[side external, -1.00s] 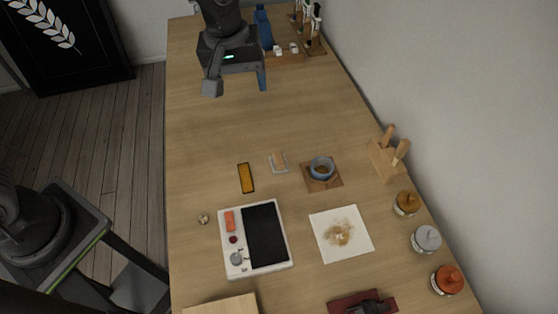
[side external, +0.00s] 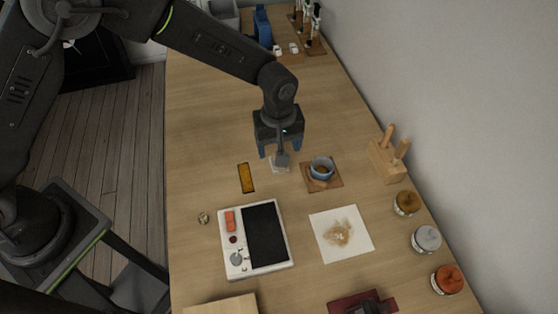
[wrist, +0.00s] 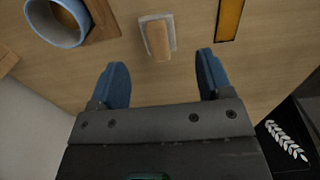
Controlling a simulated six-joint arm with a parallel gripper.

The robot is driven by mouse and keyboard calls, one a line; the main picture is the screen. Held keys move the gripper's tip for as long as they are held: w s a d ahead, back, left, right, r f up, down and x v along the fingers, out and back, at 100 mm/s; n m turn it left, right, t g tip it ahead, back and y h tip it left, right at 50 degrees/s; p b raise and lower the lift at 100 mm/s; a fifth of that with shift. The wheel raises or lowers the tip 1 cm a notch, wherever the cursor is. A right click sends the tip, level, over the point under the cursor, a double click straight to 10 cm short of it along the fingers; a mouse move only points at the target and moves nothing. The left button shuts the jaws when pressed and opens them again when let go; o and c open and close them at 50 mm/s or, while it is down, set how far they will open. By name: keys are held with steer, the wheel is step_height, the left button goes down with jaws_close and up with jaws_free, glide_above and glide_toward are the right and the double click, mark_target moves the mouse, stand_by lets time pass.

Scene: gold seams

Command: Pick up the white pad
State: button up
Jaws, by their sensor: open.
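The white pad (wrist: 172,32) is a small pale rectangle with a wooden block handle on top. It lies flat on the table, just ahead of the space between my fingertips in the wrist view. In the side view my gripper hides much of the pad (side external: 276,169). My gripper (wrist: 161,62) is open and empty, with its blue fingers spread wider than the pad. In the side view my gripper (side external: 280,150) hangs pointing down above the pad, apparently not touching it.
A blue cup (side external: 321,168) on a wooden coaster (side external: 323,185) stands close right of the pad. An amber strip (side external: 246,178) lies to its left. A white tray with a black panel (side external: 265,235), a stained white sheet (side external: 341,233) and several jars (side external: 426,239) are nearer the camera.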

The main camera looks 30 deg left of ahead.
steer(key=shift+f, duration=2.65)
steer(key=shift+c, duration=0.4)
steer(key=c, duration=0.9)
